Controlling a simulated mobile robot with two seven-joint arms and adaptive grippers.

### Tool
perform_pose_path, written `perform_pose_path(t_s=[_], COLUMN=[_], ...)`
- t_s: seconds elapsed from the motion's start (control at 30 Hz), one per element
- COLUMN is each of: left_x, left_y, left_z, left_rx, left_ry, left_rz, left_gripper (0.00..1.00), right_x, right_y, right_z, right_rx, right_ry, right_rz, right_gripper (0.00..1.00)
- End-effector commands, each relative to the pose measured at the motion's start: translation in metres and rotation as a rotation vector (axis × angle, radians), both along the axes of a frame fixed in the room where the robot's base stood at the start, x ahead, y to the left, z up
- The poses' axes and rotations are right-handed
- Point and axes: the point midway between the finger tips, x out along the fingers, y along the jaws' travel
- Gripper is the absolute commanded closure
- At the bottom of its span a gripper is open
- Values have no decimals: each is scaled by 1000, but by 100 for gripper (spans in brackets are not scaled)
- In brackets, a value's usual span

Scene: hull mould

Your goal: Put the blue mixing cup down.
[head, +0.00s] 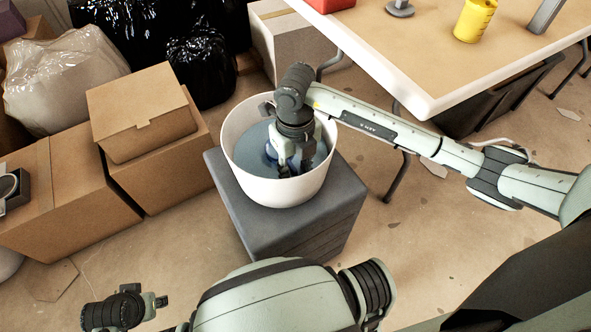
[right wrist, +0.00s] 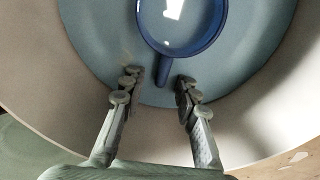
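The blue mixing cup (right wrist: 182,45) is round with a short handle and sits in a white tub (head: 245,165), over its grey-blue contents (right wrist: 105,45). A bright glare shows inside the cup. My right gripper (right wrist: 157,84) is open, with one finger on each side of the cup's handle and gaps between. In the head view my right gripper (head: 292,165) reaches down into the tub and hides most of the cup. My left gripper (head: 160,300) is at the lower left, away from the tub; its finger opening is unclear.
The tub stands on a dark grey block (head: 290,230). A table (head: 400,45) at the upper right carries a yellow cup (head: 475,20). Cardboard boxes (head: 70,185) and black bags (head: 205,60) crowd the left and back. Bare floor (head: 430,245) lies to the right.

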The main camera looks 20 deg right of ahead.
Motion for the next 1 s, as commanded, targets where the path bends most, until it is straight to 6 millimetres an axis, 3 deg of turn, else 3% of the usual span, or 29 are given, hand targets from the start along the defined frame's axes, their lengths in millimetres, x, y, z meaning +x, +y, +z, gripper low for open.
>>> perform_pose_path(t_s=[0.3, 0.5, 0.7, 1.0], left_x=[-4, -3, -3, -2], left_y=[1, 0, 0, 0], left_z=[-5, -3, -2, -1], left_rx=[1, 2, 1, 1], left_ry=[12, 12, 9, 7], left_rz=[2, 1, 0, 0], left_gripper=[60, 60, 60, 60], right_x=[3, 3, 2, 1], right_y=[0, 0, 0, 0], right_z=[68, 102, 115, 116], right_rx=[1, 0, 0, 0], right_ry=[-8, -6, -3, -2], right_rz=[2, 0, 1, 0], right_gripper=[70, 70, 70, 70])
